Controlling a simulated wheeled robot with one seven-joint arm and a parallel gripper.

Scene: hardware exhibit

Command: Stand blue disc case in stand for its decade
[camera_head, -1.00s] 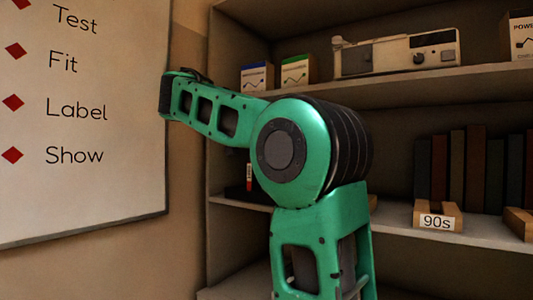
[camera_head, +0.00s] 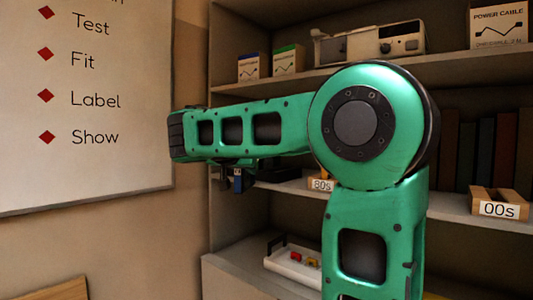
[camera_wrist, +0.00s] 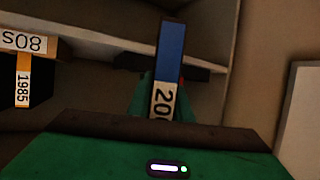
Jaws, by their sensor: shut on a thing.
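The blue disc case (camera_wrist: 171,52) is held upright in my gripper, and its white label (camera_wrist: 162,100) shows "20" with the rest hidden. In the head view, my gripper (camera_head: 240,178) is small and dark below the forearm, with a bit of blue at it. It is left of the "80s" stand (camera_head: 320,184). The wooden "00s" stand (camera_head: 498,209) is farther right on the same shelf, and its slot looks empty.
My arm hides the middle of the shelf. Dark books (camera_head: 505,150) stand behind the "00s" stand. A white tray (camera_head: 292,265) with small coloured parts sits on the lower level. Boxes and a device (camera_head: 370,45) fill the top shelf. A whiteboard (camera_head: 130,170) hangs at left.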

